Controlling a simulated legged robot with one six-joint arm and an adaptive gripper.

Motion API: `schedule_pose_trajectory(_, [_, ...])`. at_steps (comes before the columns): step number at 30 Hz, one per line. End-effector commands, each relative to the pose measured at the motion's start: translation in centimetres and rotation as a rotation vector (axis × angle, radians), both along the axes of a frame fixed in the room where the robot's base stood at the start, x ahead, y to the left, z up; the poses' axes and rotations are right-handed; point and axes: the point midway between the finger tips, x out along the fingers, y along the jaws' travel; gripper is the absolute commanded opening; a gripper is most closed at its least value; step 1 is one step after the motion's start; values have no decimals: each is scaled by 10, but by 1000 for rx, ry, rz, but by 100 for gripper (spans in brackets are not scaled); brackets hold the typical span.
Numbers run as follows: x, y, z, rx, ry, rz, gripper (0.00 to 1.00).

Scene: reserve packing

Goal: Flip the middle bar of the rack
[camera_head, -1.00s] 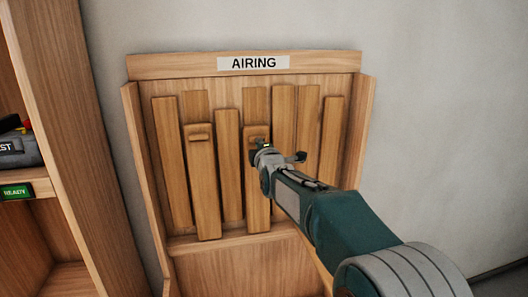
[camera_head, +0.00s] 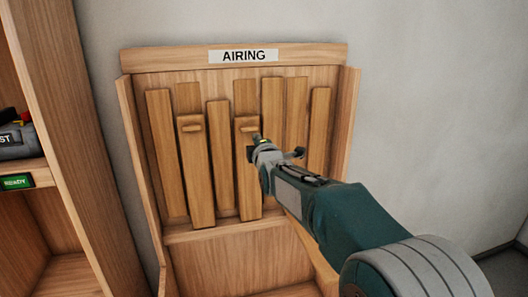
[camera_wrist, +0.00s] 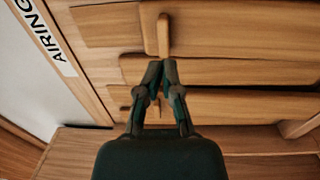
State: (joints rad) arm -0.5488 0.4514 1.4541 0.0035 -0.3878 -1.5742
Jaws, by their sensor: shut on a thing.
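The wooden rack (camera_head: 236,58), labelled AIRING, holds several upright slats in a row. The middle bar (camera_head: 247,180) is a light wooden slat with a small raised handle (camera_head: 246,129) near its top. It stands upright in the rack and also shows in the wrist view (camera_wrist: 245,40). My gripper (camera_head: 256,146) is at the upper right edge of this bar. In the wrist view my gripper's fingers (camera_wrist: 161,66) are closed together at the end of the handle (camera_wrist: 163,36). The exact contact is partly hidden by the fingers.
A similar slat with a handle (camera_head: 195,175) stands to the left, with a plain slat (camera_head: 220,155) between. Plain slats fill the right side, close to my arm. A shelf unit (camera_head: 85,150) with a green READY label stands at left. Bare wall lies at right.

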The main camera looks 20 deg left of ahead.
Motion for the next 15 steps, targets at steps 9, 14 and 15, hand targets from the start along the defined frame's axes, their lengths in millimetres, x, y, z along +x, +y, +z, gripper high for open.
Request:
schedule_pose_trajectory(9, [-37,-23,5,2,-2,1,0])
schedule_pose_trajectory(14, [-57,-37,6,4,-1,0,0])
schedule_pose_trajectory(15, [-61,-39,6,4,0,0,0])
